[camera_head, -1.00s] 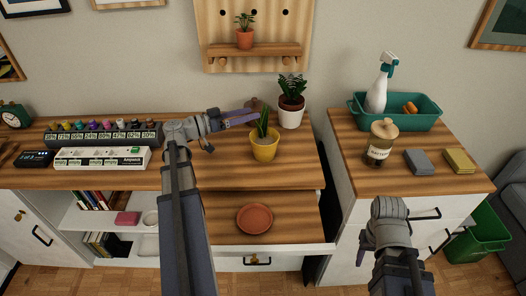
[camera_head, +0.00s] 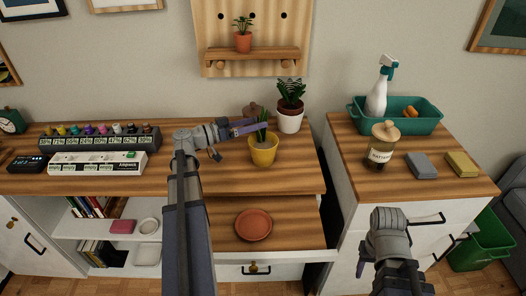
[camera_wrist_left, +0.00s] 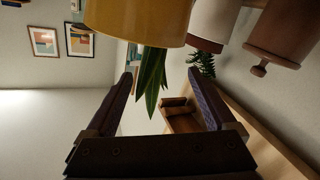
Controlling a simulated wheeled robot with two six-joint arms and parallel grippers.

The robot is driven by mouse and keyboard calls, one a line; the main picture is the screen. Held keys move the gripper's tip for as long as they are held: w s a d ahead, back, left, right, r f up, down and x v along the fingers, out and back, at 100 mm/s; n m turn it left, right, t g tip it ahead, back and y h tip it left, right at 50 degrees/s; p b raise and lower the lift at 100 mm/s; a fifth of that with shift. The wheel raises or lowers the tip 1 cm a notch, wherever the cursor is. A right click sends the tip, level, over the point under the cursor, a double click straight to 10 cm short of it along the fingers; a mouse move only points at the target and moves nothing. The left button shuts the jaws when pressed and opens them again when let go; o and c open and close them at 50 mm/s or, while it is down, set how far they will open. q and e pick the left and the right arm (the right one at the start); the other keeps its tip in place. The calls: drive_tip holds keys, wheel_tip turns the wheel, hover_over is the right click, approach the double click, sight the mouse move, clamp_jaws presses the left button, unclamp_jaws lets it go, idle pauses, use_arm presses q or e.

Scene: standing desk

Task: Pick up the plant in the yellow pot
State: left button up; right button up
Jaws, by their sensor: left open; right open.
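The yellow pot (camera_head: 263,151) stands upright on the wooden desk top, with a plant of long green leaves (camera_head: 263,131) in it. My left gripper (camera_head: 262,126) is open at the height of the leaves, just above the pot's rim. In the left wrist view, which is upside down, the yellow pot (camera_wrist_left: 140,18) is at the top and its leaves (camera_wrist_left: 151,82) show between the open fingers (camera_wrist_left: 160,85). I cannot tell whether a finger touches them. My right gripper (camera_head: 362,262) hangs low in front of the right cabinet, mostly hidden by its wrist.
A terracotta saucer (camera_head: 253,224) lies on the lower pull-out surface. A small potted plant (camera_head: 243,41) sits on the wall shelf. A jar (camera_head: 382,148) stands on the right cabinet.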

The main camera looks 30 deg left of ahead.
sight(268, 120)
use_arm(q)
drive_tip(key=x, duration=0.5)
drive_tip(key=shift+s+d, duration=0.15)
clamp_jaws()
idle(0.5)
